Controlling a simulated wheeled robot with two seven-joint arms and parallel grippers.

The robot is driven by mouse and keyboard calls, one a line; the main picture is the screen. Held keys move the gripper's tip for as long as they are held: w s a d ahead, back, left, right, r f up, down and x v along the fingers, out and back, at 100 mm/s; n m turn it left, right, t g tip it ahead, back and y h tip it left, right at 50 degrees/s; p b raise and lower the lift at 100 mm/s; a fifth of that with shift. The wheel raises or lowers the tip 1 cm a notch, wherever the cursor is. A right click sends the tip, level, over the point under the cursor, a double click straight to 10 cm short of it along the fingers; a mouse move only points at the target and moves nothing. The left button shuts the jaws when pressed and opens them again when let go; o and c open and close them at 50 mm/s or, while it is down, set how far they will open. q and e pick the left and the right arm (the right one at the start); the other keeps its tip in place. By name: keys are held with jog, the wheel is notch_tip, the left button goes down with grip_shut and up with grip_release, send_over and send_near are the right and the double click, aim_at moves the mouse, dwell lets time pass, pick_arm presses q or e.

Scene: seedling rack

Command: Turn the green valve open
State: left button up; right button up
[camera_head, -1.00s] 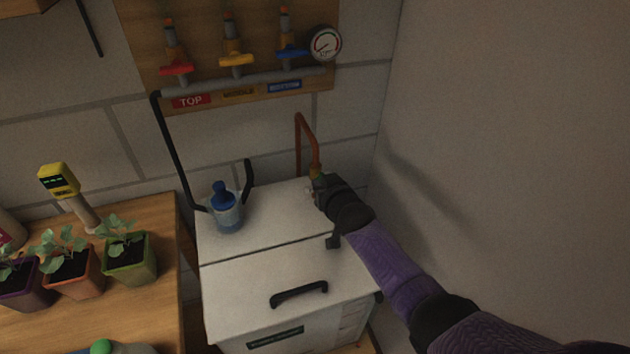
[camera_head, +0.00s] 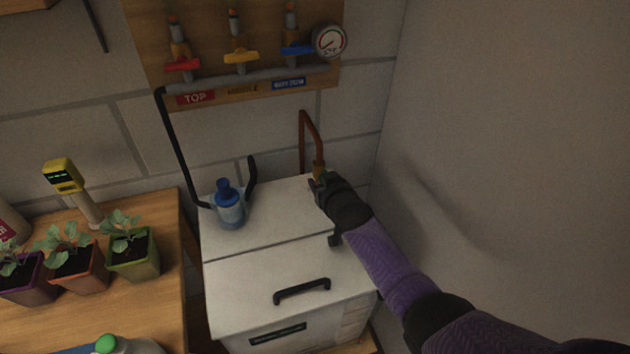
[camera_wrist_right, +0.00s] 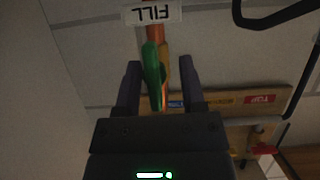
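The green valve handle (camera_wrist_right: 152,75) shows in the right wrist view as a long narrow lever in front of a brass and copper pipe (camera_wrist_right: 157,32). My right gripper (camera_wrist_right: 160,70) is open, with one finger on each side of the handle. Gaps show between the fingers and the handle. In the head view my right gripper (camera_head: 318,184) is at the lower end of the copper pipe (camera_head: 313,130), above the back of the white tank lid, and it hides the green handle. My left gripper is not in view.
Red, yellow and blue valves and a gauge (camera_head: 330,41) are on the wall board. A plain wall is close on the right. Potted seedlings stand on the left bench (camera_head: 155,300).

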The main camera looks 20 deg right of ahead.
jog(key=shift+s+d, duration=0.1)
jog(key=shift+s, duration=0.15)
jog(key=p+v, duration=0.5)
jog(key=v, duration=0.5)
jog(key=shift+r+p, duration=0.2)
jog(key=shift+p, duration=0.15)
